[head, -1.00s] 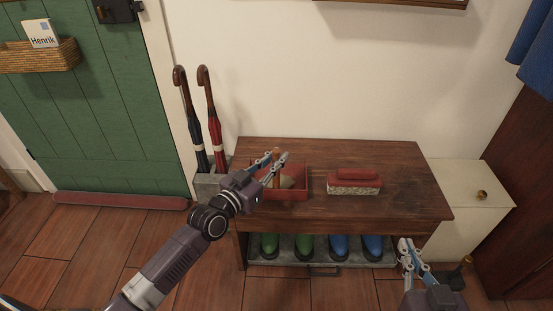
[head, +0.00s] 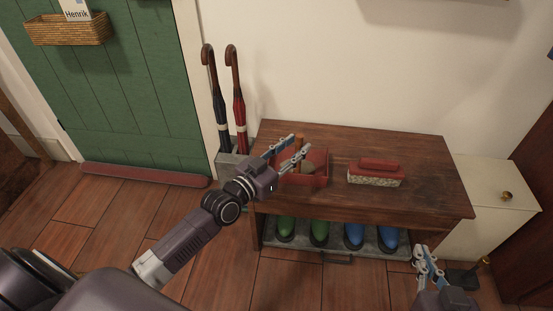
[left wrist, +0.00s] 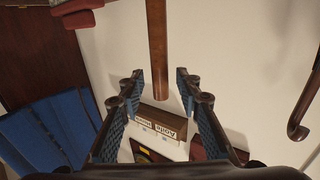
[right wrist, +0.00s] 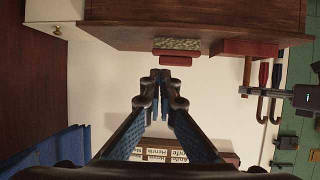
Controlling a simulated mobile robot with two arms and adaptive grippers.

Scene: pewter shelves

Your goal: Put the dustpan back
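The dustpan (head: 318,171) is a red, box-like pan on the left part of the wooden bench top, with an upright wooden handle (head: 299,141). My left gripper (head: 300,144) is open at the handle. In the left wrist view, the handle (left wrist: 157,45) stands between the spread fingertips (left wrist: 157,76), with gaps showing on both sides. The inside of the pan is partly hidden by the gripper. My right gripper (head: 427,258) is empty, low in front of the bench's right end. Its fingertips (right wrist: 160,76) are together in the right wrist view.
A red brush (head: 376,171) lies on the bench (head: 425,155), right of the dustpan. Two umbrellas (head: 239,105) stand left of the bench. Green and blue boots (head: 354,235) sit on the shelf below. A cream cabinet (head: 495,195) stands at right.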

